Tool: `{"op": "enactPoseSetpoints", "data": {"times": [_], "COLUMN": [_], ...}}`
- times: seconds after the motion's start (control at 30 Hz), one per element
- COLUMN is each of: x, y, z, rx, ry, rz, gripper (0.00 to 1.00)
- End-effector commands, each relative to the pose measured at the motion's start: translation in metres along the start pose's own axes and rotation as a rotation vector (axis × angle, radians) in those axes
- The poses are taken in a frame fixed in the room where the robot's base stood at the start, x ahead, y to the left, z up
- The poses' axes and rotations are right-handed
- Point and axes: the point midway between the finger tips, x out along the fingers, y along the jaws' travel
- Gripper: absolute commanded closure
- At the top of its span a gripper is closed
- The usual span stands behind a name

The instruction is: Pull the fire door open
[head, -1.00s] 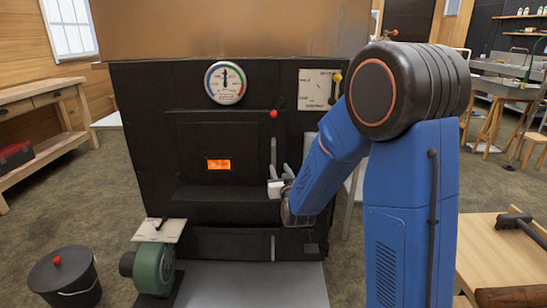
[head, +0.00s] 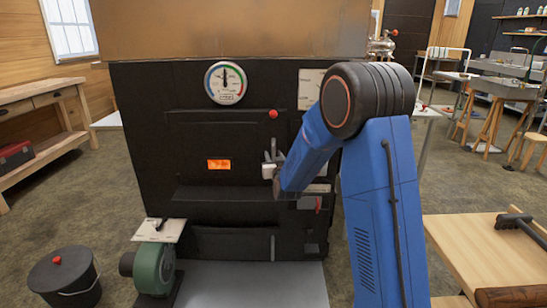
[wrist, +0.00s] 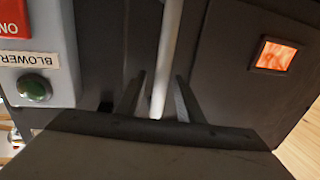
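The fire door (head: 215,140) is a black panel on the front of the dark evaporator and looks shut. Its small glowing orange window (head: 219,165) also shows in the wrist view (wrist: 276,56). The upright pale bar handle (head: 273,146) is at the door's right edge. My gripper (head: 270,170) is in front of the handle's lower part. In the wrist view, the two dark fingers of my gripper (wrist: 160,76) stand apart, with the handle (wrist: 169,45) running between them. I see gaps on both sides, so the fingers do not look closed on it. My arm hides some of the front's right side.
A green blower (head: 154,268) and lidded black bucket (head: 64,278) stand at lower left. A wooden table (head: 480,255) is at right.

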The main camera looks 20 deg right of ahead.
Motion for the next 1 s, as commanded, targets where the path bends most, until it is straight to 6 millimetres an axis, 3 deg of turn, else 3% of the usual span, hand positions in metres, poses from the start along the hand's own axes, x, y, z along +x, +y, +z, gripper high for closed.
{"op": "enactPoseSetpoints", "data": {"times": [0.17, 0.33, 0.67, 1.0], "x": [0.000, 0.000, -0.005, -0.043], "y": [0.000, 0.000, -0.002, -0.020], "z": [0.000, 0.000, 0.000, -0.001], "rx": [0.000, 0.000, 0.000, 0.000], "ry": [0.000, 0.000, 0.000, 0.001], "rz": [0.000, 0.000, 0.008, 0.092], "gripper": [0.66, 1.00, 1.00, 1.00]}}
